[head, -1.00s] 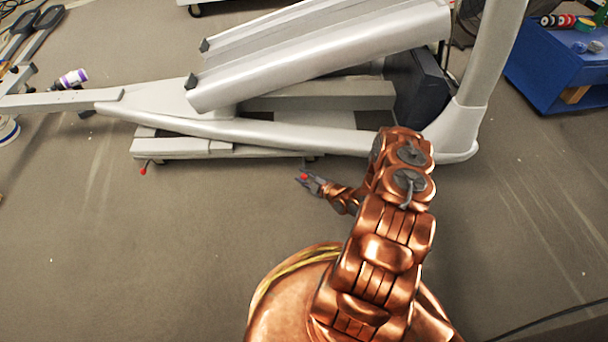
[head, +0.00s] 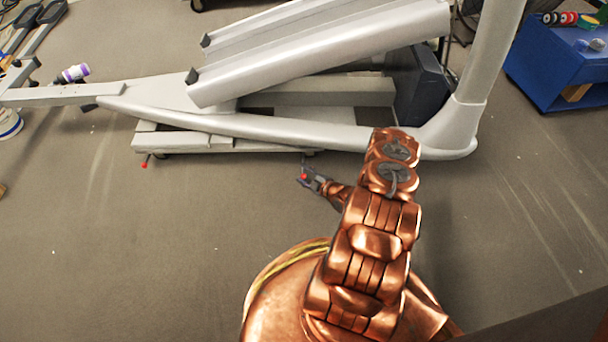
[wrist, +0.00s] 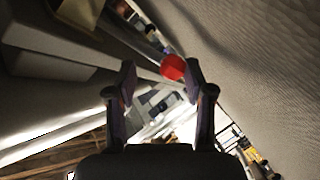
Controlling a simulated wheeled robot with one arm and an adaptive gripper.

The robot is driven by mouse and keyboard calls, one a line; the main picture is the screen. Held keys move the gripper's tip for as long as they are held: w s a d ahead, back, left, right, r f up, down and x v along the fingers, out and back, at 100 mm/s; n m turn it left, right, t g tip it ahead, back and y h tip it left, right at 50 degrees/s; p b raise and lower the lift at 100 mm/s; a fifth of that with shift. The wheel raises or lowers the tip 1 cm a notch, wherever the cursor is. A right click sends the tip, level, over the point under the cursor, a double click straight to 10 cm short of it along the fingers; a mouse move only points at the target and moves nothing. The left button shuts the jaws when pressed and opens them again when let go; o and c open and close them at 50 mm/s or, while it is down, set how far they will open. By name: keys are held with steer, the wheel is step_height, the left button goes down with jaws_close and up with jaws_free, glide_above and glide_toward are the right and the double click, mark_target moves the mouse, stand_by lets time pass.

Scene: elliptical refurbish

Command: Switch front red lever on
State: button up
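A red ball knob of a lever (head: 303,176) shows at my fingertips, beside the low platform (head: 185,143) under the elliptical machine. My gripper (head: 309,179) reaches to it from the right. In the wrist view, the red knob (wrist: 172,67) lies between the two finger tips, close to the right finger. My gripper (wrist: 160,82) is open, with a clear gap on the knob's left. I cannot tell whether the right finger touches the knob. A second red-tipped lever (head: 144,163) sticks out at the platform's left end.
The grey elliptical frame (head: 320,67) stands over the platform, with its thick upright post (head: 488,65) to the right of my arm. A blue cart (head: 550,75) stands at the upper right. The floor at the left front is clear.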

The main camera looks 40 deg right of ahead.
steer(key=shift+a, duration=0.1)
steer(key=shift+s+r, duration=0.15)
steer(key=shift+s, duration=0.25)
steer(key=v, duration=1.1)
steer(key=shift+s, duration=0.1)
